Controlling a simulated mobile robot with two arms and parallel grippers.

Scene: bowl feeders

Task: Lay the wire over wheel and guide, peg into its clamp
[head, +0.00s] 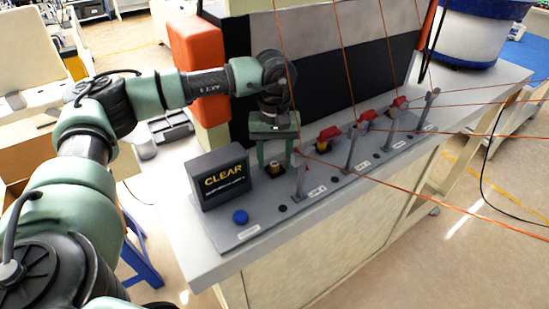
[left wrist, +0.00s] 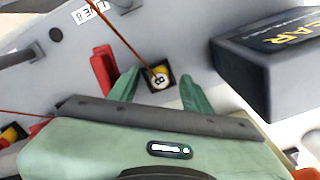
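My left gripper (head: 275,165) points down at the near end of the grey fixture plate (head: 262,225), just right of the CLEAR block. Its fingers are apart, also in the left wrist view (left wrist: 158,92). Between them is a yellow peg (head: 274,169) with a round white top marked 8 (left wrist: 159,82), at a dark square socket. Gaps show between peg and fingers. An orange wire (left wrist: 125,42) runs to the peg's top. A red clamp part (left wrist: 104,68) is beside one finger. A grey guide post (head: 300,182) stands right of the gripper. The wheel is not clearly made out.
The dark CLEAR block (head: 222,177) stands close left of the gripper, with a blue button (head: 240,216) in front. More red clamps (head: 328,135), grey posts (head: 352,150) and taut orange wires extend rightward along the plate. A black panel (head: 345,75) rises behind.

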